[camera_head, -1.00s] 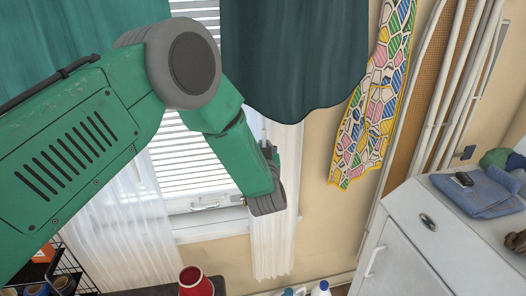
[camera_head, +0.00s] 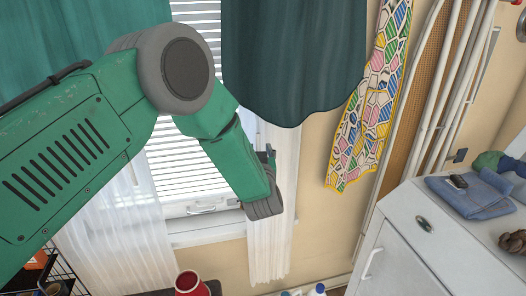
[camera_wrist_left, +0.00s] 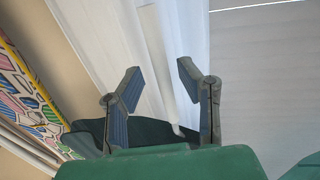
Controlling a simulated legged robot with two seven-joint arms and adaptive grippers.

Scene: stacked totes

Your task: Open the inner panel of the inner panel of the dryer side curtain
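The white sheer inner panel (camera_head: 268,250) on the dryer side hangs at the right edge of the window, below and behind the dark green outer curtain (camera_head: 295,65). My left gripper (camera_wrist_left: 160,75) is at this panel, and my green arm reaches in from the left. In the left wrist view its two fingers are apart, with white panel cloth (camera_wrist_left: 120,35) behind and between them. I cannot tell whether the fingers touch the cloth. A second white sheer panel (camera_head: 115,235) hangs at the left side, partly behind my arm. My right gripper is not in view.
The window blind (camera_head: 185,165) lies behind my arm. A white dryer (camera_head: 400,265) stands at the right with blue cloth (camera_head: 468,197) on top. A patterned cloth (camera_head: 365,130) hangs on the wall. A red container (camera_head: 190,284) and a wire rack (camera_head: 65,272) are low at the front.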

